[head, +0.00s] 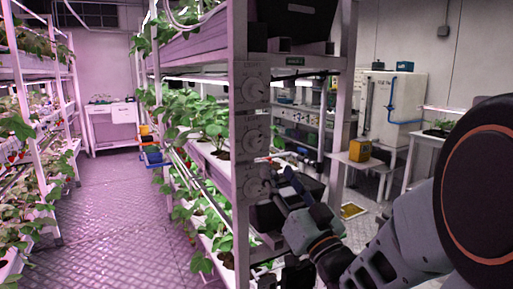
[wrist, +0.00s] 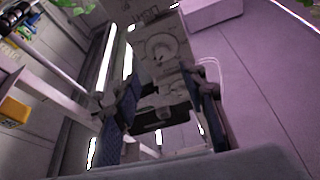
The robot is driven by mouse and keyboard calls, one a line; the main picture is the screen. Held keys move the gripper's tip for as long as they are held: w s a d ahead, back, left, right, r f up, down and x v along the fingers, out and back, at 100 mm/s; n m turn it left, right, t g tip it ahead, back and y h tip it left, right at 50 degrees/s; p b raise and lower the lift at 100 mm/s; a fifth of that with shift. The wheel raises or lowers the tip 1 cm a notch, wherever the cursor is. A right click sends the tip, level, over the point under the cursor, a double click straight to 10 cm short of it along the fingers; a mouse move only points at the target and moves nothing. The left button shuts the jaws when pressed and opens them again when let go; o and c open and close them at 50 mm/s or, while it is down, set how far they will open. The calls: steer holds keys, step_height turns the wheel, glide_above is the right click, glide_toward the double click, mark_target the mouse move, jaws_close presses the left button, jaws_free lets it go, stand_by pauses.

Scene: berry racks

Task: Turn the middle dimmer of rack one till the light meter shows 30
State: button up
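The rack post (head: 240,225) carries three round pale dimmers in a column. The middle dimmer (head: 251,140) is below the top dimmer (head: 252,89) and above the lowest dimmer (head: 256,187). My gripper (head: 282,188) is just right of the lowest dimmer in the head view. In the wrist view my gripper (wrist: 163,105) has its two fingers spread apart, with nothing clearly held between them. A round dimmer (wrist: 160,47) shows beyond the fingertips; I cannot tell which one it is. No light meter reading is legible.
Planted shelves run behind the post, and another planted rack (head: 70,110) stands left across a clear aisle (head: 125,200). A yellow box (head: 360,150) sits on a white table at the right. A white cabinet (head: 395,105) is behind it.

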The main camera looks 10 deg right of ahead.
mark_target(257, 145)
steer(key=p+x, duration=0.3)
steer(key=x, duration=0.2)
steer(key=p+x, duration=0.4)
steer(key=x, duration=0.2)
steer(key=shift+s+a+f, duration=0.1)
steer(key=shift+a, duration=0.15)
stand_by(0.3)
steer(key=shift+c, duration=0.6)
jaws_close()
